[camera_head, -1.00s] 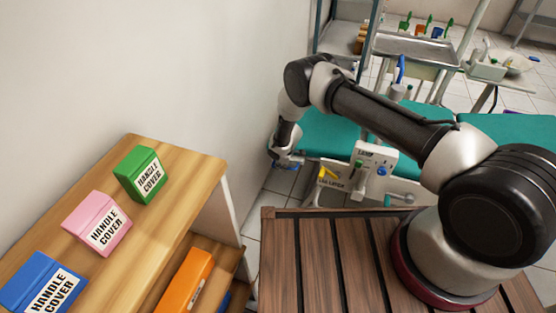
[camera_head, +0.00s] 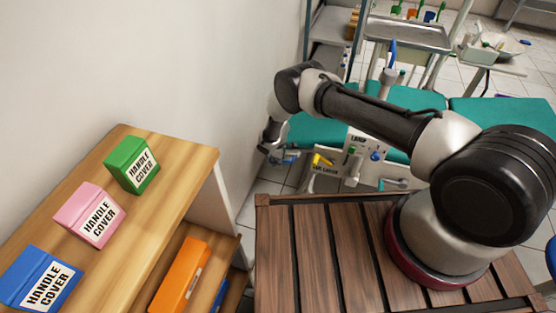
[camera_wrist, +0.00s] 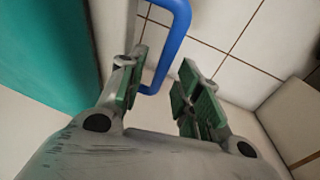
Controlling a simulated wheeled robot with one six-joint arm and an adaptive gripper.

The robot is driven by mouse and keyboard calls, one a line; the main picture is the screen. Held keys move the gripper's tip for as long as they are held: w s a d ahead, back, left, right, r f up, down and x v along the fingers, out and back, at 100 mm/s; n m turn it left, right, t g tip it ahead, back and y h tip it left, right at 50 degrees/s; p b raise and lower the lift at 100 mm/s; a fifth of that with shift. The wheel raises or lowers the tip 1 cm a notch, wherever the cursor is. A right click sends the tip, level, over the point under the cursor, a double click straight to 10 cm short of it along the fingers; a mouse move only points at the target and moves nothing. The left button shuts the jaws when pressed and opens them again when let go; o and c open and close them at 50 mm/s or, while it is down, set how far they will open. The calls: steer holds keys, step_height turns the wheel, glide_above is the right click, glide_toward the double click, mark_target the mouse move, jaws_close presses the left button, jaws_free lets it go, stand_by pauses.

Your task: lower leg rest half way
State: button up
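The teal dental chair (camera_head: 318,129) lies behind my arm; its left end is near my gripper, and its teal side also fills the left of the wrist view (camera_wrist: 45,60). A blue bent handle (camera_wrist: 178,50) shows in the wrist view, its lower end reaching between my finger pads; a bit of blue shows beside my gripper in the head view (camera_head: 290,159). My gripper (camera_wrist: 160,88) is open, with green pads apart, and appears in the head view (camera_head: 271,147) beside the chair's left end. I cannot tell whether a pad touches the handle.
A white control panel labelled LAMP (camera_head: 362,148) and a yellow lever (camera_head: 322,160) are on the chair's near side. A wooden shelf (camera_head: 190,165) with green, pink and blue boxes stands at left. A slatted wooden top (camera_head: 320,245) lies below my arm.

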step_height(320, 180, up, 12)
steer(key=s, duration=0.2)
stand_by(0.4)
steer(key=shift+s+a+f, duration=0.1)
